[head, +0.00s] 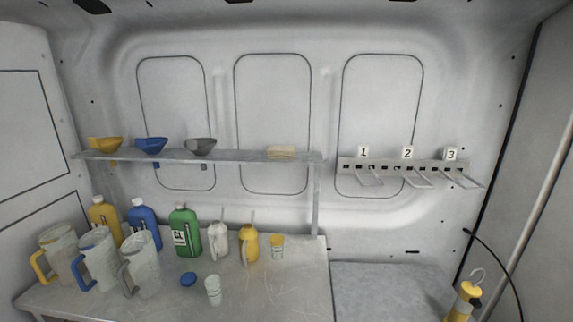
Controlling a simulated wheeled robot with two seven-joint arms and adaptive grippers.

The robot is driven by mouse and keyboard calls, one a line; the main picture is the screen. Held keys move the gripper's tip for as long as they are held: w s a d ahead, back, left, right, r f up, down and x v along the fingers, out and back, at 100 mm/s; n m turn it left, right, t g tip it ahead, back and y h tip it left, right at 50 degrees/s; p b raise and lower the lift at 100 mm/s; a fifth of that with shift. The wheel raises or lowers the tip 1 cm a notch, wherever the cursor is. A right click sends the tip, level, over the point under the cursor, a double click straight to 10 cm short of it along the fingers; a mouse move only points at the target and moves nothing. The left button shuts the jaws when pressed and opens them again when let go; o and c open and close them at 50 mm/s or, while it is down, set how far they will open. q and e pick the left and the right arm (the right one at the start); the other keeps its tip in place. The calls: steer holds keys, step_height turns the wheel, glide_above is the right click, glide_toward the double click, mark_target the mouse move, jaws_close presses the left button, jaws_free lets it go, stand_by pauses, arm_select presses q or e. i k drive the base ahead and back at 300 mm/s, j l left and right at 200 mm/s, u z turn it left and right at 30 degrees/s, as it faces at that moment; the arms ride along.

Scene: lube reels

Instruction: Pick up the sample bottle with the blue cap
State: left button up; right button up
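A small blue round cap (188,279) shows on the bench, in front of the green bottle; I cannot make out a bottle body under it. A small pale, clear cup-like container (213,291) stands upright just to its right, nearer the front. Another small container with a yellowish top (278,246) stands farther back, right of the yellow oil can. At this size I cannot tell which of these is the sample bottle. Neither of my grippers is in the head view.
Clear jugs with yellow, blue and grey handles (142,268) crowd the bench's left. Yellow, blue and green (184,234) bottles, a white can (218,240) and a yellow can (250,245) stand behind. A shelf (240,157) with funnels hangs above. The bench's front right (290,290) is clear.

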mark_target(213, 288)
steer(key=k+j+z, duration=0.25)
steer(key=j, duration=0.4)
steer(key=k+j+z, duration=0.2)
steer(key=k+j, duration=0.25)
steer(key=k+j+z, duration=0.25)
steer(key=k+j, duration=0.15)
steer(key=j, duration=0.2)
